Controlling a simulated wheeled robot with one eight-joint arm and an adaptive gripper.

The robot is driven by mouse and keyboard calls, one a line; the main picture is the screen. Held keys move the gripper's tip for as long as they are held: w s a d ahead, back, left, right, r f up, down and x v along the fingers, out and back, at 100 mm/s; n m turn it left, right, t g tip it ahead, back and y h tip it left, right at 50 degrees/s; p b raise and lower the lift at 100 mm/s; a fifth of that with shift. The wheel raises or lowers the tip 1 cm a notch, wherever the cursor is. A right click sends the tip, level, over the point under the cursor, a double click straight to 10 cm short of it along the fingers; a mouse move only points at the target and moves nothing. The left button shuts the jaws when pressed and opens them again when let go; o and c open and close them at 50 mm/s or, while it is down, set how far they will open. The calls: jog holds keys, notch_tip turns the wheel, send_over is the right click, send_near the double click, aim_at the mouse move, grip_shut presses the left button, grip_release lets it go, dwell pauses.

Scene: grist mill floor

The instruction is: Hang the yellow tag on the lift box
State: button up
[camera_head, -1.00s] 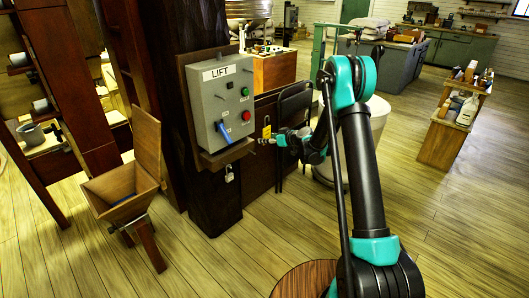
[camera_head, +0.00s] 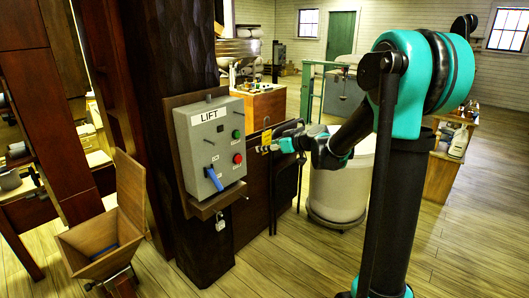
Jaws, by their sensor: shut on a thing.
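The grey lift box (camera_head: 198,155), labelled LIFT, is fixed to a dark wooden post. Its front has a green button, a red button and a blue lever (camera_head: 214,180) low down. My gripper (camera_head: 272,147) is to the right of the box, apart from it in the picture. It is shut on the small yellow tag (camera_head: 266,138), which shows upright at the fingertips. The fingers are small in view, and the exact grip on the tag is hard to make out.
A small ledge (camera_head: 218,203) juts out under the box, with a padlock (camera_head: 221,222) hanging below it. A wooden hopper (camera_head: 100,246) stands at lower left. A pale round bin (camera_head: 338,190) stands behind my arm. Floor in front of the post is clear.

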jog(key=shift+s+r, duration=0.35)
jog(key=shift+r, duration=0.15)
send_near(238, 136)
jog(key=shift+w+a+f, duration=0.15)
jog(key=shift+f, duration=0.35)
jog(key=shift+w+a+f, duration=0.15)
jog(key=shift+f, duration=0.35)
jog(key=shift+w+a+f, duration=0.15)
jog(key=shift+f, duration=0.35)
jog(key=shift+w+a, duration=0.85)
jog(key=shift+a, duration=0.25)
jog(key=shift+w+a, duration=0.85)
jog(key=shift+a, duration=0.25)
dwell(1.2)
jog(key=shift+f, duration=0.65)
dwell(0.3)
jog(key=o, duration=1.2)
jog(key=shift+c, duration=0.2)
